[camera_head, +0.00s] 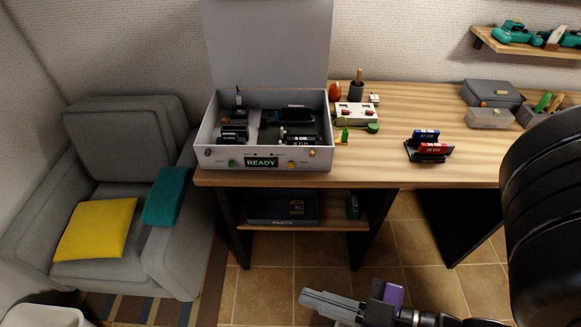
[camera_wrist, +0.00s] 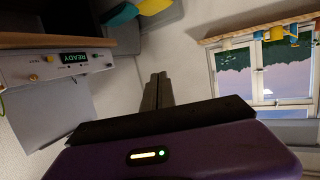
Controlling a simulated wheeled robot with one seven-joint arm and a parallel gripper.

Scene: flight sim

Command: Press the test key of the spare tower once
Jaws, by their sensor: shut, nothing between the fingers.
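The tower is a white case (camera_head: 213,152) on the left end of the wooden table, its lid raised and dark parts inside. Its front panel has a lit READY display (camera_head: 262,162), a green button (camera_head: 232,162) on the left and a yellow button (camera_head: 291,164) on the right. The READY display also shows at the left of the wrist view (camera_wrist: 73,58). My gripper (camera_head: 303,298) is shut and empty, low in front of the table, apart from the tower. Its fingers show in the wrist view (camera_wrist: 158,76).
A grey armchair (camera_head: 120,135) with a yellow cushion stands left of the table (camera_head: 390,172). A shelf below holds a PARTS tray (camera_head: 283,222). Right of the tower are a small white box (camera_head: 356,112) and a memory-module holder (camera_head: 428,150). Tiled floor before the table is clear.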

